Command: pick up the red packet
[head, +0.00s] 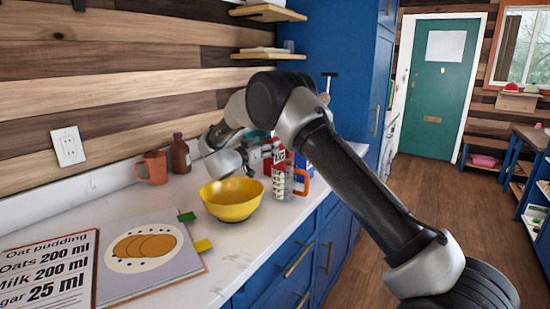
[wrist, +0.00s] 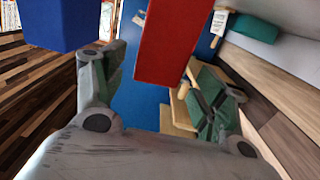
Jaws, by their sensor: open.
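The red packet (wrist: 172,40) stands out large in the upper middle of the wrist view, between the two fingers of my gripper (wrist: 158,68). The fingers are open, with one on each side of it and visible room around it. Contact with the packet does not show. In the head view a little of the red packet (head: 279,153) shows on the counter behind a clear measuring jug (head: 284,181). My gripper (head: 254,157) is beside it there, partly hidden by my own arm.
A blue packet (wrist: 58,22) is close outside the left finger. The yellow bowl (head: 231,208) stands in front of my gripper. An orange mug (head: 154,168) and a brown bottle (head: 180,155) are at the wall. A recipe book (head: 150,283) lies at the front left.

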